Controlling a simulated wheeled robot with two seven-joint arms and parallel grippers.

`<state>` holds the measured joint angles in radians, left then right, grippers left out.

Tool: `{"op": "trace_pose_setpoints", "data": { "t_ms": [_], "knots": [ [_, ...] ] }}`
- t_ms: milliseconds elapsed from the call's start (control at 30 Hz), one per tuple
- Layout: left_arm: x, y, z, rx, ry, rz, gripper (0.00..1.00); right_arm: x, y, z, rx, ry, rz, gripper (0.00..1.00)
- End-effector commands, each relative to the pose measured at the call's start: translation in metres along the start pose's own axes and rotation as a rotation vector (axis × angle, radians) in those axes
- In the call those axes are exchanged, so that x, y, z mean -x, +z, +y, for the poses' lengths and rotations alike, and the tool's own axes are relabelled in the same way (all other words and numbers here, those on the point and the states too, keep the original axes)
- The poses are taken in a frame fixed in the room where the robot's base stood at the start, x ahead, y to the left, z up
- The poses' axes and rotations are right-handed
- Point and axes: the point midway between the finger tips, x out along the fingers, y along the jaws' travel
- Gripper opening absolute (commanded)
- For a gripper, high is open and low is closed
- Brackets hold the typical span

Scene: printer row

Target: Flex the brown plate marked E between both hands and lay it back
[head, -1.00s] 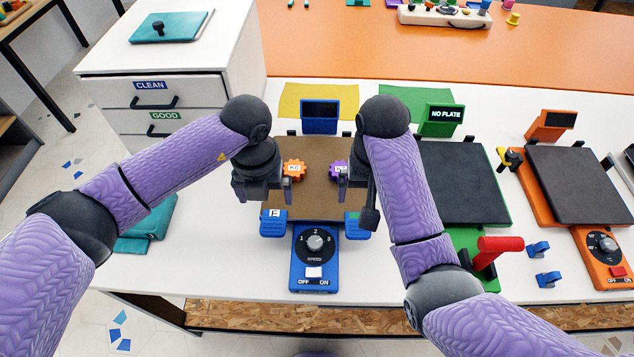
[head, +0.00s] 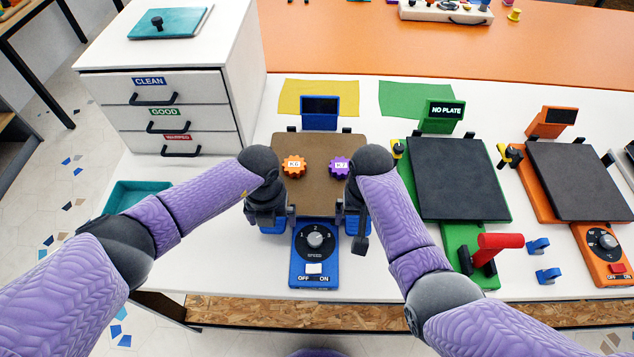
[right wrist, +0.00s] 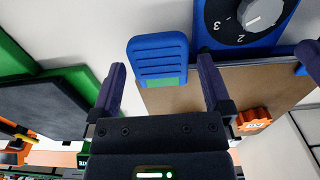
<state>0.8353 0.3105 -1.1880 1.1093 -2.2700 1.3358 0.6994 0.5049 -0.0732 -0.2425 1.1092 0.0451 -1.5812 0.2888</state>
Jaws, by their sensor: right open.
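The brown plate (head: 318,188) lies on the blue printer (head: 314,272), with an orange gear (head: 294,166) and a purple gear (head: 341,167) on top. No letter E shows on it now. My left gripper (head: 267,216) is over the plate's front left corner, at a blue block there; its jaws are too hidden to tell. My right gripper (head: 354,222) is at the front right corner. In the right wrist view its open fingers (right wrist: 161,88) stand on either side of a ribbed blue block (right wrist: 158,58) with a green stripe, beside the plate's edge (right wrist: 185,98).
A green printer (head: 468,268) reading NO PLATE and an orange printer (head: 590,262) stand to the right with dark beds. A red lever (head: 497,243) rises at the green one's front. White drawers (head: 165,90) and a teal bin (head: 140,193) are left.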

Motion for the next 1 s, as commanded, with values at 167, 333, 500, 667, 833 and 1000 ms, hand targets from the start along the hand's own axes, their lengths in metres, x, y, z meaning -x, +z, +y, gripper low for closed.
{"op": "trace_pose_setpoints", "data": {
  "t_ms": [167,333,500,667,833,1000],
  "knots": [
    [0.000,0.000,0.000,0.000,0.000,0.000,0.66,0.000,0.000,0.000,0.000,0.000,0.000,0.66],
    [0.000,0.000,0.000,0.000,0.000,0.000,0.30,0.000,0.000,0.000,0.000,0.000,0.000,0.30],
    [0.000,0.000,0.000,0.000,0.000,0.000,0.00,0.000,0.000,0.000,0.000,0.000,0.000,0.00],
    [0.001,0.000,0.000,0.000,0.000,-0.001,0.00,0.000,0.000,0.000,0.000,0.000,0.000,0.00],
    [0.005,0.001,0.000,0.000,0.000,-0.002,0.00,0.005,0.000,0.000,0.000,0.000,0.002,0.00],
    [0.032,0.002,0.000,0.000,0.000,-0.009,0.00,0.032,-0.001,0.000,0.000,0.000,0.008,0.00]
  ]
}}
